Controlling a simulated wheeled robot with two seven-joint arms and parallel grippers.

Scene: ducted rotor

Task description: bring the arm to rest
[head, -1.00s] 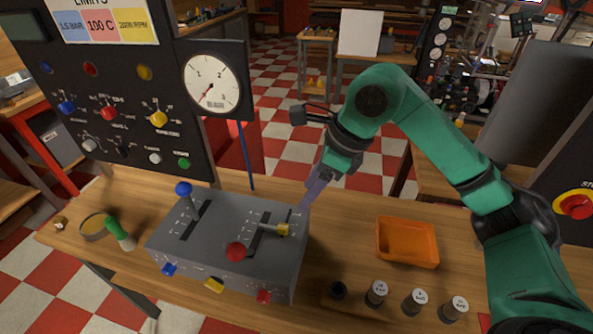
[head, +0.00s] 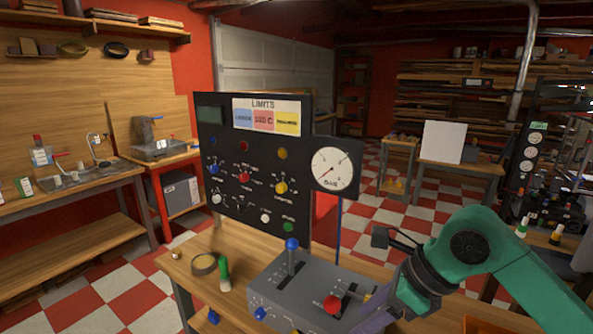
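My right arm, green, comes in from the right. Its purple gripper fingers (head: 376,319) are at the bottom of the head view, at the right side of the grey lever box (head: 318,277). The view does not show clearly whether the fingers are apart, and I see nothing held in them. The box has a blue-knobbed lever (head: 291,244), a red-knobbed lever (head: 332,304) and a yellow-handled lever (head: 367,297), the last partly hidden by my wrist. My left gripper is not in view.
The black panel (head: 228,158) stands behind the box, with a round gauge (head: 332,169) on its right. The workbench (head: 181,265) is cut off below.

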